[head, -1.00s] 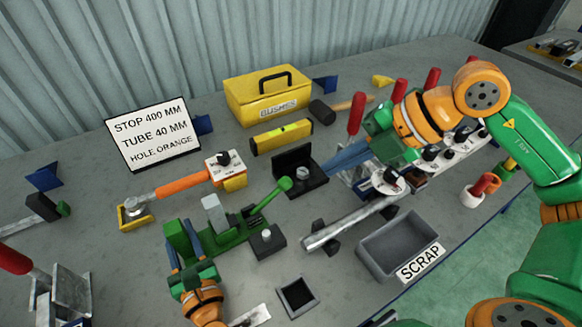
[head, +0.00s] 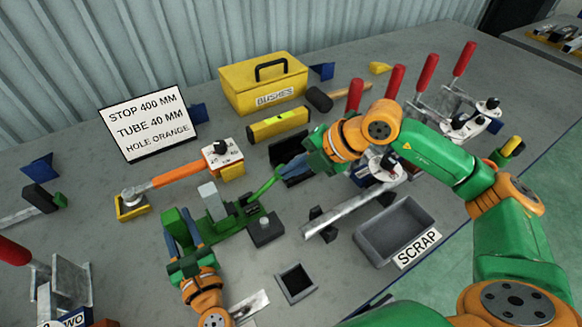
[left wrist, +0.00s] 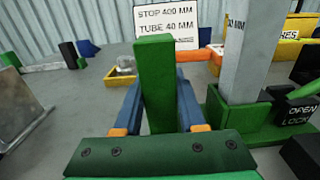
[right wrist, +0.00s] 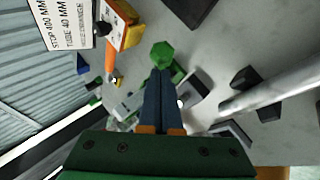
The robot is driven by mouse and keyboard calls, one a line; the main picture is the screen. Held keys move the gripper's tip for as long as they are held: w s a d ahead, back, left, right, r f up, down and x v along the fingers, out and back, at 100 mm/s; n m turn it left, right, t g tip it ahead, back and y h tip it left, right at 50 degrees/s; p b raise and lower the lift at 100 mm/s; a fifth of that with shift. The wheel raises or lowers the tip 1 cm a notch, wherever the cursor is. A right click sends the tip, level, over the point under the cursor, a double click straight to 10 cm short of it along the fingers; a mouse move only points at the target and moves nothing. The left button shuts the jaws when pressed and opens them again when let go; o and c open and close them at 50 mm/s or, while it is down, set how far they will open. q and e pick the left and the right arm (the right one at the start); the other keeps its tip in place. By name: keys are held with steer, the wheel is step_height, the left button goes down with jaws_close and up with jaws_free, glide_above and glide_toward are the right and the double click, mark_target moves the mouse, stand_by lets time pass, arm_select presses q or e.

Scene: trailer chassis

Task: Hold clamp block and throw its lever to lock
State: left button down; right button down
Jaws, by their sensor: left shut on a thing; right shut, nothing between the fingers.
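The green clamp block (head: 222,225) lies on the bench in the head view, with a grey upright bar at its middle. My left gripper (head: 174,234) is shut on the block's upright green post, which also stands between the fingers in the left wrist view (left wrist: 155,75). The green lever (head: 264,187) slants up and right from the block. My right gripper (head: 285,168) is shut and empty at the lever's far end. In the right wrist view the lever's green knob (right wrist: 162,53) is right at the closed fingertips (right wrist: 158,72); I cannot tell whether they touch.
An OPEN/LOCK label (left wrist: 298,115) is on the block's right side. A black block (head: 266,231) sits close right of it. The orange-handled tool (head: 178,175) lies behind. The grey SCRAP bin (head: 393,232) and a metal tube (head: 345,212) are to the right.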

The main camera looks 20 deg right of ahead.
steer(key=shift+w+d+f+y, duration=0.2)
steer(key=shift+d+f+y, duration=0.3)
steer(key=shift+d+f, duration=0.5)
steer(key=shift+a, duration=0.1)
arm_select(q)
steer(key=shift+c, duration=0.8)
jaws_free()
arm_select(e)
steer(key=s+a+v, duration=0.1)
steer(key=v, duration=1.2)
steer(key=shift+s+r, duration=0.25)
steer(key=shift+r, duration=0.45)
